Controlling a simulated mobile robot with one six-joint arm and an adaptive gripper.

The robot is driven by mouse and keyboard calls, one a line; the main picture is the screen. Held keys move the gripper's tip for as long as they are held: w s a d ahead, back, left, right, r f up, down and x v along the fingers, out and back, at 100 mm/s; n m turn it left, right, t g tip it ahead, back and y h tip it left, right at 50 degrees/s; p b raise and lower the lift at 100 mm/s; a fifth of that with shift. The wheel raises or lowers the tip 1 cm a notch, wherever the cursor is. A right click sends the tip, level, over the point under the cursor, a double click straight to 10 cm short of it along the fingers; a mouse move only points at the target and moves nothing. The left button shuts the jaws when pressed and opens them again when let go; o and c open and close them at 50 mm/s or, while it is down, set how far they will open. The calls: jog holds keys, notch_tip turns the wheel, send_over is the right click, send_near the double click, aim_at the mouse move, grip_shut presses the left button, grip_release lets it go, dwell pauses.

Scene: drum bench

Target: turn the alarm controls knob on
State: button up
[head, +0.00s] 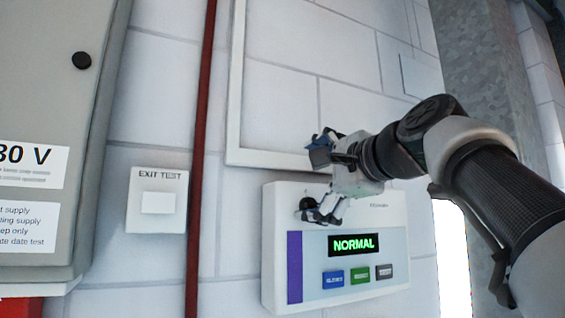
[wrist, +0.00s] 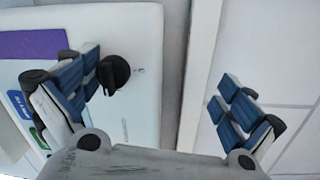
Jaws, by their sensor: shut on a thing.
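The alarm panel (head: 392,236) is a white wall box with a purple strip and a green "NORMAL" display (head: 353,244). Its black knob (wrist: 113,75) shows in the wrist view, close beside the left finger; I cannot tell whether they touch. A small mark shows to the right of the knob. My gripper (head: 320,182) is at the panel's top left in the head view. Its fingers stand wide apart, also in the wrist view (wrist: 165,95), with nothing spanning the gap.
Blue, green and dark buttons (head: 359,275) sit below the display. An exit test plate (head: 157,200), a red pipe (head: 204,120) and a grey cabinet (head: 50,90) are to the left. A white frame (head: 234,100) is on the wall above the panel.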

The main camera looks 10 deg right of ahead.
jog(key=shift+s+a+r, duration=0.1)
jog(key=shift+s+r, duration=0.3)
jog(key=shift+r, duration=0.15)
jog(key=shift+c, duration=0.3)
jog(key=shift+s, duration=0.3)
jog(key=shift+c, duration=0.6)
jog(key=shift+s+f+b, duration=0.3)
jog(key=shift+s+b, duration=0.25)
jog(key=shift+s, duration=0.05)
jog(key=c, duration=0.4)
jog(key=shift+b+v, duration=0.3)
jog(key=shift+v, duration=0.55)
jog(key=shift+c, duration=1.2)
jog(key=v, duration=0.4)
jog(key=shift+f, duration=0.2)
jog(key=shift+f+b+v, duration=0.4)
jog(key=shift+b+v, duration=0.1)
jog(key=shift+v, duration=1.65)
jog(key=shift+f+b+v, duration=0.45)
jog(key=shift+v, duration=1.7)
jog(key=shift+f+b+v, duration=0.4)
jog(key=shift+b+v, duration=0.1)
jog(key=shift+v, duration=1.6)
